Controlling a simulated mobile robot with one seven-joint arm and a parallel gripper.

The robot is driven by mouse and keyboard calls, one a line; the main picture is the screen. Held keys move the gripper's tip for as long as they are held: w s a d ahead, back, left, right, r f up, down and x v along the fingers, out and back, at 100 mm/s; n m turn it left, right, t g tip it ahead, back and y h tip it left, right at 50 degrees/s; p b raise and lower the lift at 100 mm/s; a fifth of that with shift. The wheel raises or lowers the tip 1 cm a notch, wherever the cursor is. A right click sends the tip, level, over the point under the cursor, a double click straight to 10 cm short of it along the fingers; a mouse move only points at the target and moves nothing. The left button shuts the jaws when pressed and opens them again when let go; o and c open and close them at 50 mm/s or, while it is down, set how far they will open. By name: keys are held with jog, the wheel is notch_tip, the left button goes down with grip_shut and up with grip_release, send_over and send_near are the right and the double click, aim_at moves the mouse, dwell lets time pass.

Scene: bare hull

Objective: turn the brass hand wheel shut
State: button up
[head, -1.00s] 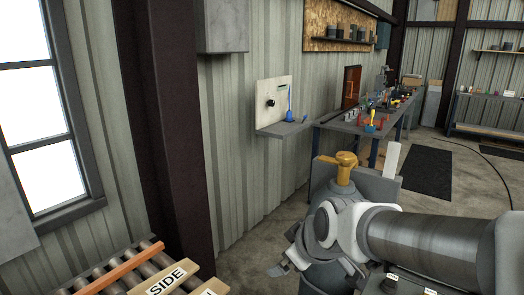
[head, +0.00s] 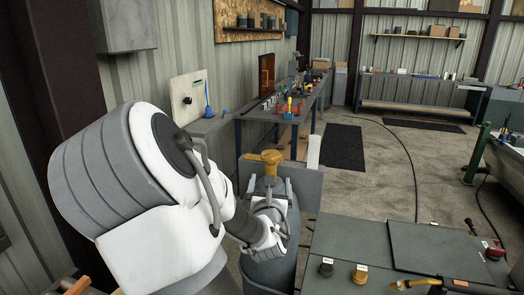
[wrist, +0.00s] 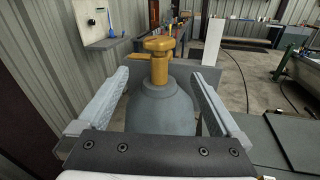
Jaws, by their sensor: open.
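The brass hand wheel (head: 270,157) sits on top of a brass valve on an upright grey gas cylinder (head: 268,268). In the wrist view the hand wheel (wrist: 158,44) is near the top middle, above the cylinder's rounded shoulder (wrist: 158,103). A short brass outlet points left from the valve. My gripper (wrist: 160,76) is open and empty, its two pale fingers spread to the left and right of the valve's line. In the head view my gripper (head: 267,188) is in front of the cylinder's top, below the hand wheel. I see no finger touching the wheel.
A grey panel (head: 306,188) stands close behind the cylinder. A dark bench (head: 350,240) with knobs and a brass fitting (head: 415,284) is at front right. A wall shelf (head: 203,127) and a cluttered workbench (head: 300,104) lie beyond. Open floor lies to the right.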

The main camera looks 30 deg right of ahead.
aim_at(271, 152)
jog(key=shift+n, duration=0.5)
jog(key=x, duration=0.5)
jog(key=r+x, duration=0.1)
jog(key=x, duration=0.5)
jog(key=p+x, duration=0.1)
jog(key=x, duration=0.5)
jog(key=shift+w+r, duration=0.2)
jog(key=shift+w, duration=0.1)
jog(key=shift+c, duration=0.2)
jog(key=c, duration=1.1)
